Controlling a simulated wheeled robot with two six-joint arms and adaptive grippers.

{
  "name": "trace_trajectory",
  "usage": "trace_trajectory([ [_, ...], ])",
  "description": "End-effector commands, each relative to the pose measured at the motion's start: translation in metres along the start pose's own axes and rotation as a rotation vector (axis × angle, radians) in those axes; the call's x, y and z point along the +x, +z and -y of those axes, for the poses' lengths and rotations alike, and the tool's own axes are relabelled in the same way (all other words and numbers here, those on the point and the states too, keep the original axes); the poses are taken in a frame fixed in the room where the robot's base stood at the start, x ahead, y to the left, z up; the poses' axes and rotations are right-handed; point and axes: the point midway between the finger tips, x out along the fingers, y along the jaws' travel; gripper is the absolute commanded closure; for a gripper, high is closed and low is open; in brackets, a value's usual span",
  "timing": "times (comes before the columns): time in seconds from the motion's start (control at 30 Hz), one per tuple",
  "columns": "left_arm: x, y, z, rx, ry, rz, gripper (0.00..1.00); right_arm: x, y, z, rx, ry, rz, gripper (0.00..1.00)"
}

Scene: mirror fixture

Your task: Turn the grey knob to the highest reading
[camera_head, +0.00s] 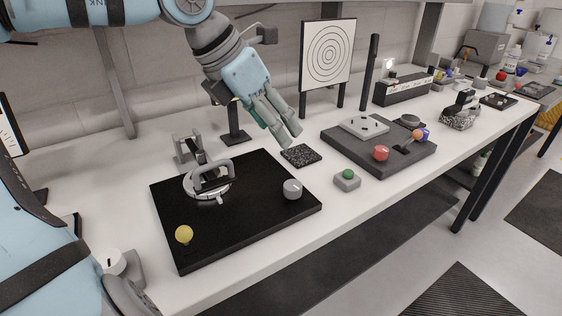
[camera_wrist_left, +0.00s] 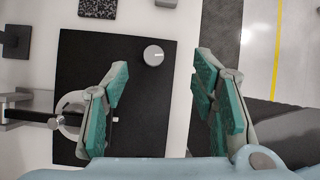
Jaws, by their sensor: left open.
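The grey knob (camera_head: 292,189) is a short round cylinder with a pale line on its top. It stands near the right corner of a black board (camera_head: 240,235) on the white bench. In the left wrist view the knob (camera_wrist_left: 153,55) shows from above, ahead of the fingers and slightly left of the middle of their gap. My left gripper (camera_head: 288,136) is open and empty, above and behind the knob, apart from it. Its teal-padded fingers (camera_wrist_left: 160,82) are spread wide. My right gripper is not in view. No reading is legible.
The board also bears a silver clamp-like handle (camera_head: 212,181) and a yellow knob (camera_head: 184,234). A green button box (camera_head: 347,180) stands right of the board, a dark speckled pad (camera_head: 301,155) behind it. A ringed target panel (camera_head: 328,53) stands farther back. A marked panel (camera_head: 10,125) is cut off at left.

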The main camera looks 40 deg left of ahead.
Motion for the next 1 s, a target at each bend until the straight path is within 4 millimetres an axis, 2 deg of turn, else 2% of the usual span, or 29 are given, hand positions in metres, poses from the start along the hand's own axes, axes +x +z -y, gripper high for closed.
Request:
trace_trajectory([
  [0.03,0.009,-0.011,0.000,-0.002,0.047,-0.072,0.47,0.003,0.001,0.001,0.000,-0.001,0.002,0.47],
  [0.1,0.016,-0.020,-0.001,-0.008,0.082,-0.125,0.47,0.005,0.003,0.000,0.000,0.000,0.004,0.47],
  [0.27,0.041,-0.027,-0.003,-0.014,0.090,-0.140,0.47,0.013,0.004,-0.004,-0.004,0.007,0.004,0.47],
  [0.5,0.111,-0.038,-0.010,-0.016,0.091,-0.141,0.47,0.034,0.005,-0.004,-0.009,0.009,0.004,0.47],
  [0.6,0.134,-0.040,-0.012,-0.016,0.090,-0.139,0.47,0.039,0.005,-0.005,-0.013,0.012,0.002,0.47],
  [0.8,0.153,-0.041,-0.015,-0.015,0.091,-0.135,0.47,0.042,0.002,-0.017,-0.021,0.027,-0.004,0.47],
  [1.0,0.154,-0.040,-0.015,-0.015,0.091,-0.133,0.47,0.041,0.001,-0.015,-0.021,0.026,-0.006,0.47],
])
